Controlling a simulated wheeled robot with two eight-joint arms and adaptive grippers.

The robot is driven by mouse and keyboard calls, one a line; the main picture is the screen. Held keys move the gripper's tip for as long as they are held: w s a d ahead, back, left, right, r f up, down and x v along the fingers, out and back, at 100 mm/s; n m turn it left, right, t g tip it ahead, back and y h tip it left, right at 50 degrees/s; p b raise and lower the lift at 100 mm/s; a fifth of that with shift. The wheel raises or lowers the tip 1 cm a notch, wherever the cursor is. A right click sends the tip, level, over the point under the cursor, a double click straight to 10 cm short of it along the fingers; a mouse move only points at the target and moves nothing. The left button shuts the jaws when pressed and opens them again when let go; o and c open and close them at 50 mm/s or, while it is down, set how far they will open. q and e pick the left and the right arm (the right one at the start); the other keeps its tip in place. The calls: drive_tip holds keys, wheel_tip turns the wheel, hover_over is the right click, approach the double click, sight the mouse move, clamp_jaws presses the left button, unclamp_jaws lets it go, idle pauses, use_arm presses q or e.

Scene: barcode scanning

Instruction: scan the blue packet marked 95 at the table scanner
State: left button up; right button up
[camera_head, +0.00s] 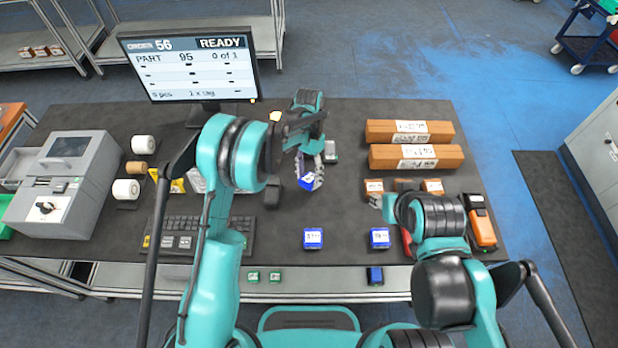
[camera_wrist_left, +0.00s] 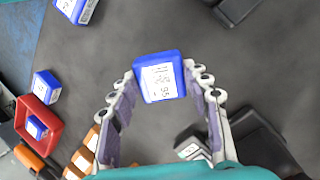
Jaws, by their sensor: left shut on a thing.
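The blue packet (camera_head: 308,182) is in my left gripper (camera_head: 312,172), above the middle of the table. In the left wrist view the packet (camera_wrist_left: 160,78) sits between the tips of both fingers, with its white label marked 95 facing that camera. The left gripper is shut on it. My right gripper (camera_head: 376,201) is mostly hidden by its own arm at the right of the table; its jaws cannot be made out. A small black device (camera_head: 272,192) stands left of the held packet, and a dark device with a pale top (camera_head: 330,152) lies behind it. I cannot tell which is the scanner.
Two blue packets (camera_head: 313,238) (camera_head: 380,238) lie near the front edge. Long brown boxes (camera_head: 410,132) lie at the back right; an orange handheld device (camera_head: 480,222) is at the right. A red tray (camera_wrist_left: 38,115) holds a blue packet. The monitor (camera_head: 188,65) reads READY, PART 95, 0 of 1.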

use_arm(q)
drive_tip(key=shift+w+f, duration=0.3)
drive_tip(key=s+r+p, duration=0.4)
drive_tip(key=s+r, duration=0.6)
drive_tip(key=s, duration=0.3)
idle(0.3)
